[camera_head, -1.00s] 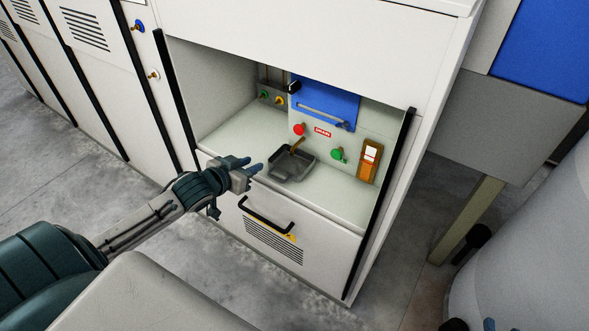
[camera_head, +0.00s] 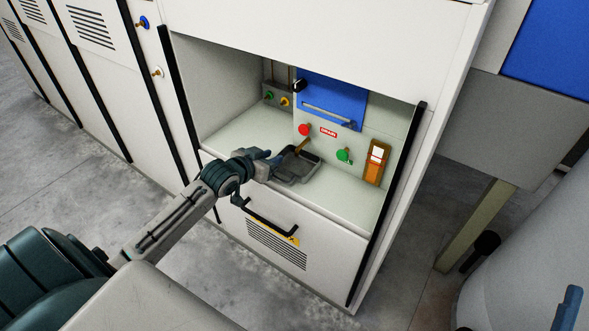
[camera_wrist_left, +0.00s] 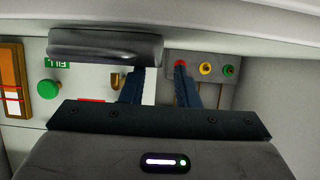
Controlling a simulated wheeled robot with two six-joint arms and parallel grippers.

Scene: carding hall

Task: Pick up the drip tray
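The drip tray (camera_head: 298,168) is a dark grey, shallow tray on the pale shelf of the cabinet recess, under a brass spout (camera_head: 304,145). In the left wrist view, which is upside down, the tray (camera_wrist_left: 105,47) shows edge-on. My left gripper (camera_head: 272,157) is at the tray's near left side, its fingers apart and nothing seen held. In the wrist view one fingertip overlaps the tray's edge and the other lies beyond its end; I cannot tell whether they touch. A blue finger of my right gripper (camera_head: 570,300) shows at the lower right; its opening cannot be judged.
Behind the tray are a red knob (camera_head: 304,130), a green knob (camera_head: 344,155), a blue panel (camera_head: 332,98) and an orange gauge (camera_head: 376,162). Black posts flank the recess. A drawer handle (camera_head: 268,217) sits below. The shelf right of the tray is clear.

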